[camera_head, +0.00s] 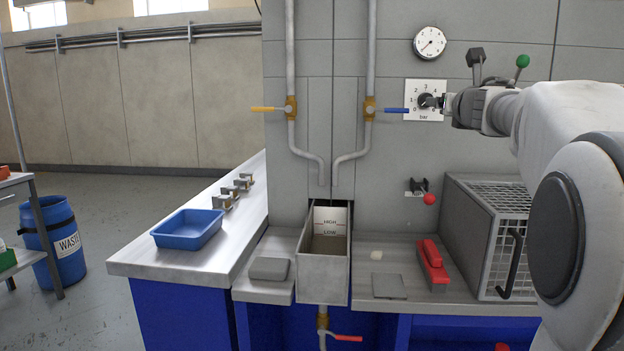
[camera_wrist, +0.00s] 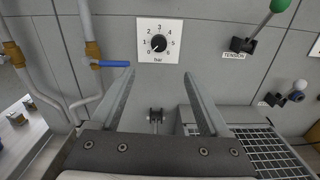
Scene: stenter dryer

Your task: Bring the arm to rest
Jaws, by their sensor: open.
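My arm reaches in from the right in the head view. My gripper (camera_head: 446,103) is in front of the wall, at the black pressure knob (camera_head: 426,101) on its white bar scale plate (camera_head: 424,114). In the wrist view the gripper (camera_wrist: 160,73) is open, its two fingers spread with nothing between them. The knob (camera_wrist: 158,43) shows just beyond the fingertips, apart from them in the picture. Its white mark seems to point to the lower left, near 0. The gap in depth is hard to tell.
A green-tipped tension lever (camera_head: 522,62) stands just right of the gripper, and a blue-handled valve (camera_head: 390,109) is to its left. A round gauge (camera_head: 430,42) is above. Below are a mesh-fronted box (camera_head: 470,230), a red-handled tool (camera_head: 433,262) and an open trough (camera_head: 325,275).

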